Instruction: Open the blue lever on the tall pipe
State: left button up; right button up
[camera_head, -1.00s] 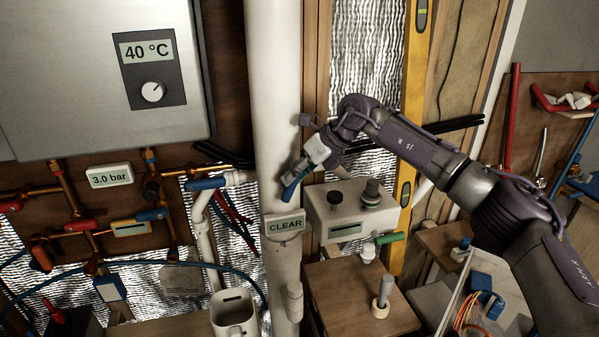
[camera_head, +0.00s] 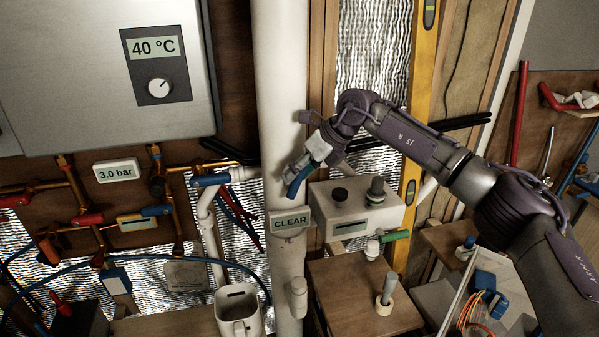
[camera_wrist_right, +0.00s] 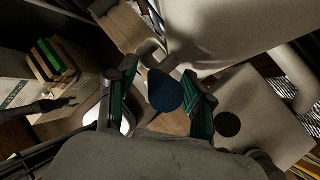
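The tall white pipe (camera_head: 284,110) stands upright at the centre of the head view, with a CLEAR label (camera_head: 290,222) on it. My right gripper (camera_head: 293,190) is at the pipe's right side, just above that label, pointing down and left. In the right wrist view, a dark blue rounded piece (camera_wrist_right: 165,92), apparently the lever's end, lies between the teal-padded fingers of the right gripper (camera_wrist_right: 160,75). The fingers are spread, with a gap on the left side; contact on the right is unclear. The gripper hides most of the lever in the head view.
A light box with knobs (camera_head: 355,208) is close below and right of my right gripper. Another blue handle (camera_head: 211,180) is on a thinner white pipe to the left. Copper pipes with valves fill the left.

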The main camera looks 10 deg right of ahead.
jog(key=v, duration=1.2)
